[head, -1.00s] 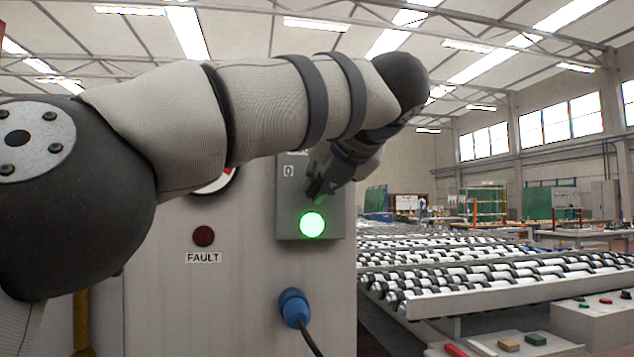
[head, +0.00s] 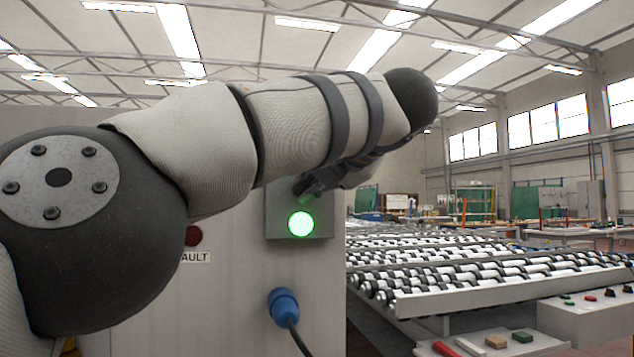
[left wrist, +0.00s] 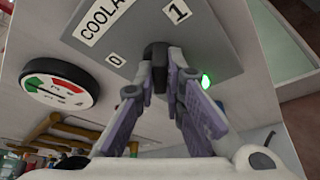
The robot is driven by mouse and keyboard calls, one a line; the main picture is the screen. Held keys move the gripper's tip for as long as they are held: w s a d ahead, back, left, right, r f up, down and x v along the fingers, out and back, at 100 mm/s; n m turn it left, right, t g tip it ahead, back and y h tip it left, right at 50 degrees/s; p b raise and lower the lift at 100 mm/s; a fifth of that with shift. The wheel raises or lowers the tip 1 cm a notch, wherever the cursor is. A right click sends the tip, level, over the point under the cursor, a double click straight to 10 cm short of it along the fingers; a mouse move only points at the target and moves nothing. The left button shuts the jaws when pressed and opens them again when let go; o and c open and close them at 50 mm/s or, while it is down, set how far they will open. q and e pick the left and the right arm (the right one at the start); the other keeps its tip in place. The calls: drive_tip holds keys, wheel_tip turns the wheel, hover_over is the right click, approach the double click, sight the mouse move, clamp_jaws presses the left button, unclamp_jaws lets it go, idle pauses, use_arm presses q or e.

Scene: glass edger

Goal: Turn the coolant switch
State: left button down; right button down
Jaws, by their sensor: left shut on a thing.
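The coolant switch is a black knob (left wrist: 157,53) on a grey plate (head: 283,218), between the marks 0 and 1 under a partly cut-off "COOLA" label (left wrist: 99,20). My left gripper (left wrist: 160,78) is shut on the knob, one finger on each side. Which mark the knob points at I cannot tell. In the head view my left gripper (head: 312,184) reaches the plate, just above a lit green lamp (head: 301,223). My forearm hides the plate's upper part and the knob there. The lamp also shows in the left wrist view (left wrist: 207,80). My right gripper is out of view.
A dark red lamp (head: 193,236) with a partly hidden "FAULT" label and a blue plug (head: 283,306) with a cable are on the cabinet front. A round gauge (left wrist: 59,84) is beside the plate. A roller conveyor (head: 490,270) fills the right.

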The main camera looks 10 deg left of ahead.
use_arm(q)
drive_tip(key=c, duration=1.7)
unclamp_jaws()
drive_tip(key=v, duration=1.2)
